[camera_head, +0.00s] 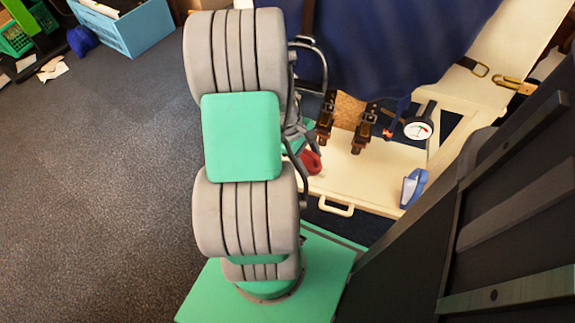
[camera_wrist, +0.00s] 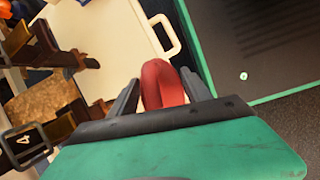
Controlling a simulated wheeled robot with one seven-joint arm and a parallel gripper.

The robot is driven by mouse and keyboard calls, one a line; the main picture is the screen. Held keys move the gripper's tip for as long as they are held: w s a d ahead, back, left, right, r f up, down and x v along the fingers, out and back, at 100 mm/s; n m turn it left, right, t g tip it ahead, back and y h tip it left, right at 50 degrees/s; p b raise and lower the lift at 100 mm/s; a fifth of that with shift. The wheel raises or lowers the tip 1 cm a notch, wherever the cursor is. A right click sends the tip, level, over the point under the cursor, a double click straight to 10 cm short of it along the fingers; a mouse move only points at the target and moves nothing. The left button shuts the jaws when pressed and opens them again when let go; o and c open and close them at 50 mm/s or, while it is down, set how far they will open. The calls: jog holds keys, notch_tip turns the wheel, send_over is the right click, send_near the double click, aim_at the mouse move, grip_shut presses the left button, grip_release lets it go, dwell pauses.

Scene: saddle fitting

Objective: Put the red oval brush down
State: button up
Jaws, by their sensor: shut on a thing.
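The red oval brush (camera_wrist: 163,84) is between the two fingers of my gripper (camera_wrist: 163,92) in the wrist view, and my gripper is shut on it. In the head view the red brush (camera_head: 311,162) shows beside my arm, over or on the left part of the cream board (camera_head: 345,188). My gripper is mostly hidden behind my arm there. I cannot tell whether the brush touches the board. The cream board also shows in the wrist view (camera_wrist: 110,40), left of the brush, with its handle at the near edge.
A blue brush-like thing (camera_head: 413,187) stands at the board's right. A round dial gauge (camera_head: 418,128) and buckled straps (camera_head: 362,132) are behind. Dark blue cloth (camera_head: 390,40) hangs above. A black slatted panel (camera_head: 510,215) closes off the right. Blue and green bins stand far left.

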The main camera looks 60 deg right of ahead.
jog(key=w, duration=0.1)
jog(key=w+d+f+b, duration=0.1)
jog(key=w+f, duration=0.1)
jog(key=w, duration=0.1)
jog(key=shift+d+f, duration=0.2)
jog(key=shift+d, duration=0.2)
jog(key=w+f+b, duration=0.1)
jog(key=w+d+f+b, duration=0.1)
jog(key=f, duration=0.1)
jog(key=w+f+b, duration=0.1)
jog(key=w, duration=0.1)
jog(key=shift+d+f, duration=0.4)
jog(key=f+b, duration=0.3)
jog(key=f, duration=0.1)
jog(key=shift+w+d, duration=0.1)
jog(key=shift+w, duration=0.2)
jog(key=shift+r, duration=0.15)
jog(key=o, duration=1.2)
